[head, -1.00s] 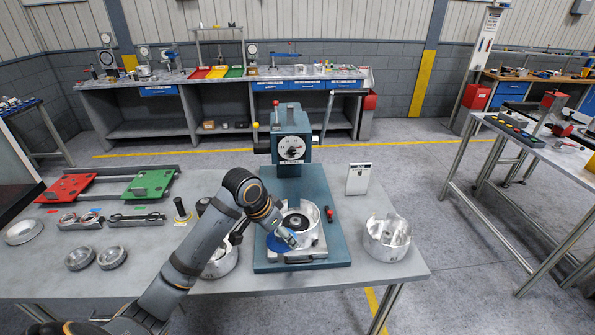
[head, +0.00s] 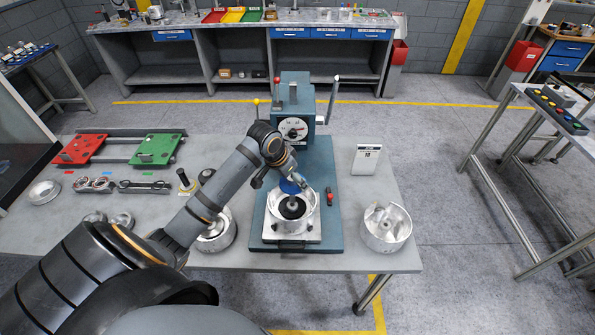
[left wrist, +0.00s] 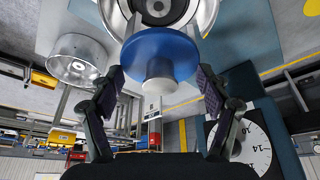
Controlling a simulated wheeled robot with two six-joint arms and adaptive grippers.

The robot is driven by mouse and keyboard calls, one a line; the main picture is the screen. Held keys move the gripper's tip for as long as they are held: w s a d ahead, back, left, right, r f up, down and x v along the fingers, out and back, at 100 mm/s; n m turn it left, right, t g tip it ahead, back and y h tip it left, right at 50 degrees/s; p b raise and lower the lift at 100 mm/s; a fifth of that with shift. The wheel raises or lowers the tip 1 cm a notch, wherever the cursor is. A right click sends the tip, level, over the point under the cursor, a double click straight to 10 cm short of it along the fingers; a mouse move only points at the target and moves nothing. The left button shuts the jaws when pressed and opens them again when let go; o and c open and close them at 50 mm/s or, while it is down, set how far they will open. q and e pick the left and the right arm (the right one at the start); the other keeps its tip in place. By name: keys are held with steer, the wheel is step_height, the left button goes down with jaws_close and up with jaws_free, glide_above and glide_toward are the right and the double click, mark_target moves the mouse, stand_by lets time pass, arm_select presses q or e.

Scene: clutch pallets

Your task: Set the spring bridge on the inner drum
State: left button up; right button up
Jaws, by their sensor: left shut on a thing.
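My left gripper (head: 297,182) is shut on a blue disc with a pale round knob, which I take to be the spring bridge (head: 290,187). The disc also shows in the left wrist view (left wrist: 160,48), between the fingers. It is held above the silver drum on the press base, apparently the inner drum (head: 293,225). A dark ring and hub (head: 292,207) show inside that drum. In the left wrist view the drum (left wrist: 207,14) is partly hidden behind the disc. Contact between disc and drum cannot be told. My right gripper is not in view.
The blue-green press (head: 296,105) with a dial stands behind the drum. Silver housings stand left (head: 222,238) and right (head: 386,230). A small red-and-black item (head: 330,196) and a white sign (head: 367,159) are to the right. Bare table lies between base and right housing.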

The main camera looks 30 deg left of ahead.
arm_select(q)
steer(key=shift+s, duration=0.7)
steer(key=shift+f, duration=0.35)
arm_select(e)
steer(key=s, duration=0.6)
arm_select(q)
steer(key=shift+x, duration=1.25)
steer(key=f+b, duration=0.2)
steer(key=b, duration=0.1)
steer(key=shift+w+a, duration=0.1)
steer(key=shift+w, duration=0.1)
steer(key=shift+s+f+b, duration=0.15)
steer(key=shift+f+b, duration=0.15)
steer(key=shift+f, duration=0.6)
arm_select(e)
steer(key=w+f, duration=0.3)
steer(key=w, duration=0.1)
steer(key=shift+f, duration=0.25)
arm_select(q)
steer(key=shift+r+p, duration=0.1)
steer(key=shift+p, duration=0.85)
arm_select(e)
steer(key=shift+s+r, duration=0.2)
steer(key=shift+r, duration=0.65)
